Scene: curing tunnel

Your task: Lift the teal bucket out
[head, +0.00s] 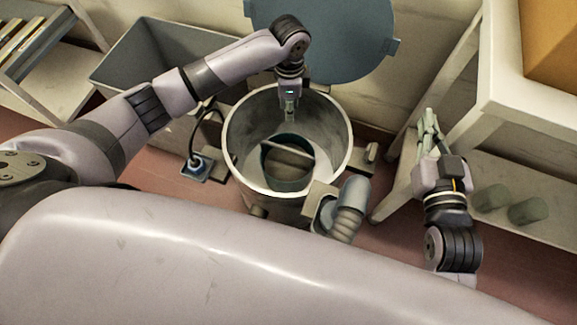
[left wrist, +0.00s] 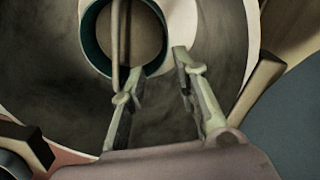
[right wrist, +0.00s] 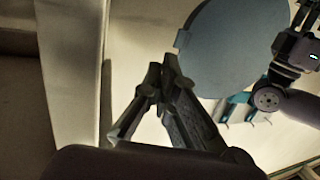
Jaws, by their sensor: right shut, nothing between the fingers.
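The teal bucket (head: 288,182) sits inside a large grey drum (head: 240,150). Its pale handle (head: 287,152) crosses its open top. The left wrist view shows the bucket's dark teal rim (left wrist: 92,50) at the top, with the handle (left wrist: 122,40) running across it. My left gripper (head: 290,118) points down into the drum near its back rim. In the left wrist view its fingers (left wrist: 155,75) are spread and empty, the left fingertip close to the handle's lower end; I cannot tell whether they touch. My right gripper (head: 428,120) is shut and empty, away right of the drum.
A round blue-grey lid (head: 325,35) stands behind the drum. A grey bin (head: 150,50) is at back left. A white shelf unit (head: 530,130) on the right, with green cylinders (head: 490,197) on its lower shelf, is close to my right gripper. A ribbed grey part (head: 346,207) sits at the drum's front right.

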